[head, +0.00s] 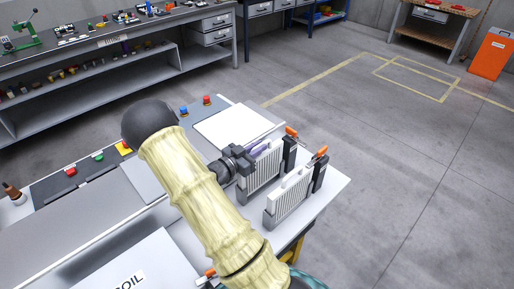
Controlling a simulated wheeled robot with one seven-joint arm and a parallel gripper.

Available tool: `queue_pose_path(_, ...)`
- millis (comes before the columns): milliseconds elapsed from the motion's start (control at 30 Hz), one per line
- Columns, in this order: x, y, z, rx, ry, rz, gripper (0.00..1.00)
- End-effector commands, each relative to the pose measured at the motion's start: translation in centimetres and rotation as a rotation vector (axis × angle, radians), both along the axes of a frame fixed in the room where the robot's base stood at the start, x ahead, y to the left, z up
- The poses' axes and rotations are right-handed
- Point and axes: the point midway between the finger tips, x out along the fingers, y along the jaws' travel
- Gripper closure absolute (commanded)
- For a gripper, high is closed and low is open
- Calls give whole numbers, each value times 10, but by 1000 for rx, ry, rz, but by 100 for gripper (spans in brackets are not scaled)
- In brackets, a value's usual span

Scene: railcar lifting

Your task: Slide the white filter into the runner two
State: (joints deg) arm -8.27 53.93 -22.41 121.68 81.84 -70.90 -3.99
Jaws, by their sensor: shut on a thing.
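My gripper (243,160) is dark grey and shut at the upper left edge of a white ribbed filter (262,171). The filter stands upright by a dark post (289,154) with an orange handle. My fingers hide its near top corner, and how far it sits in its runner cannot be told. A second white ribbed panel (290,199) stands upright in front, beside another dark post (320,172) with an orange handle. No runner number is readable.
Both stand on a light worktable (322,205). A white flat panel (235,126) lies behind them. Red and blue buttons (207,100) sit at the table's back edge. A bench with shelves (110,85) is farther back.

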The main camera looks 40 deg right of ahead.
Motion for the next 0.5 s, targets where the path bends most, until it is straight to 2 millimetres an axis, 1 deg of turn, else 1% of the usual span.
queue_pose_path(500,0,0,-11,-1,-1,0,100)
